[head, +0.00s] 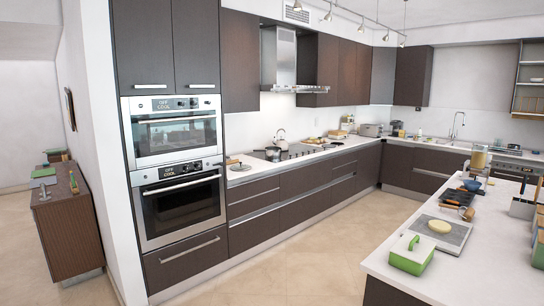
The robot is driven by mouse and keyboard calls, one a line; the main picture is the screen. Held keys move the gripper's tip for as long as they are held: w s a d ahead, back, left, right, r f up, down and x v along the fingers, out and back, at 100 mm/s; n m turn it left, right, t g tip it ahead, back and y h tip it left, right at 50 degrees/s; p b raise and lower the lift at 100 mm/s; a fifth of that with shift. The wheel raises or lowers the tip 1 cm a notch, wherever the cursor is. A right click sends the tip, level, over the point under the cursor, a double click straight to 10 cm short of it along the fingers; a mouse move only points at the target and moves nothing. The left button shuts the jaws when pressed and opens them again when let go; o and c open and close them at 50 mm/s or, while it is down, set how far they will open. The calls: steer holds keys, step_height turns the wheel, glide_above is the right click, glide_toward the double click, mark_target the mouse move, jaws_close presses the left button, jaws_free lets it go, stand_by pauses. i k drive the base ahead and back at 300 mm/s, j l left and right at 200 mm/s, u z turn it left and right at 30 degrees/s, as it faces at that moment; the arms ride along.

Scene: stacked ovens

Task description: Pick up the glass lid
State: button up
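I cannot make out the glass lid for certain. A small flat round item (239,167) lies on the back counter beside the ovens; it is too small to tell whether it is a lid. A steel pot (273,154) stands on the hob to its right, and whether a lid covers it is unclear. My gripper is not in view.
Two stacked ovens (176,195) stand left of the back counter. An island (480,270) at the right holds a green box with a white top (411,253), a grey board (455,234) and several small items. A low cabinet (66,220) stands far left. The tiled floor (290,260) between is clear.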

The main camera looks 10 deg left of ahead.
mark_target(236, 168)
steer(key=i+j+u, duration=0.1)
steer(key=i+u, duration=0.4)
steer(key=i, duration=2.9)
steer(key=i+l+u, duration=0.1)
steer(key=i+u, duration=0.15)
steer(key=i, duration=0.2)
steer(key=i+l+u, duration=0.55)
steer(key=i, duration=0.25)
steer(key=i+l+u, duration=0.2)
steer(key=u, duration=0.25)
steer(key=i+l+u, duration=0.55)
steer(key=l+u, duration=0.2)
steer(key=u, duration=0.15)
steer(key=i+l+u, duration=0.1)
steer(key=l+u, duration=0.65)
steer(key=l, duration=0.5)
